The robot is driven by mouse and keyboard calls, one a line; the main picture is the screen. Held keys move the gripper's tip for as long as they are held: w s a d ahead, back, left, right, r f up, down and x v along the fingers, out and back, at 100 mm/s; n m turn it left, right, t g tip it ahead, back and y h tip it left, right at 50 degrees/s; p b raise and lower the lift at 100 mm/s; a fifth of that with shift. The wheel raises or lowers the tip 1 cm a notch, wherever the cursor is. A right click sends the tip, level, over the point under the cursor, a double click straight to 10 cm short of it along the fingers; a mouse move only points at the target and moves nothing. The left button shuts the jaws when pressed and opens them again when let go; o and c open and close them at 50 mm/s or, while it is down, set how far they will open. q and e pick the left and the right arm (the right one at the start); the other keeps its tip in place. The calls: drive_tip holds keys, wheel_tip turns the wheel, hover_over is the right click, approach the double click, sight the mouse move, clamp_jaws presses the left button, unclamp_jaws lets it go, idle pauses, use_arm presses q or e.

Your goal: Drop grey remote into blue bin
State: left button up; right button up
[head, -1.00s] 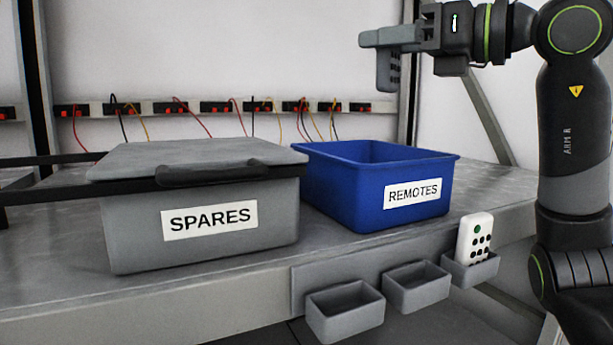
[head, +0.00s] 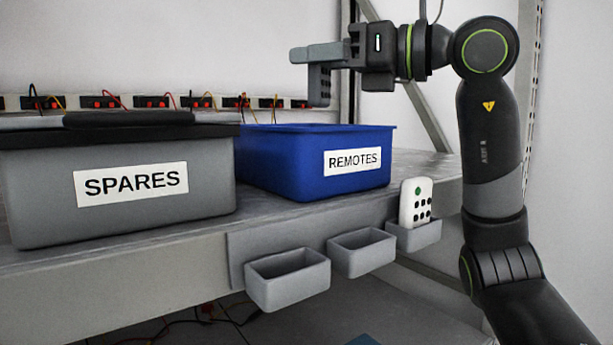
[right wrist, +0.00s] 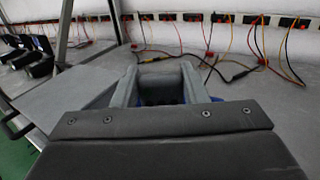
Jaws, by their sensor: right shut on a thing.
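My right gripper (head: 318,54) is shut on the grey remote (head: 319,88), which hangs down from the fingers. In the head view the remote's lower end shows just above the rim of the blue bin (head: 262,165), apart from it. How far back it is over the bin is hard to tell. The bin stands on the bench and bears the label REMOTES; its inside is hidden. In the right wrist view the grey fingers (right wrist: 160,85) reach ahead, with slivers of blue beside them. My left gripper is not in view.
A grey SPARES bin (head: 110,200) with a lid stands left of the blue bin. A white remote (head: 415,202) stands in the right one of three grey holders (head: 288,278) on the bench front; the other two look empty. Wires and sockets (head: 155,102) line the back.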

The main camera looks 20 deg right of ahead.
drive_tip(key=shift+d, duration=0.1)
drive_tip(key=o, duration=1.1)
drive_tip(key=shift+c, duration=0.2)
drive_tip(key=b+v, duration=0.6)
drive_tip(key=v, duration=1.1)
drive_tip(key=shift+s+b, duration=0.25)
drive_tip(key=shift+b, duration=0.1)
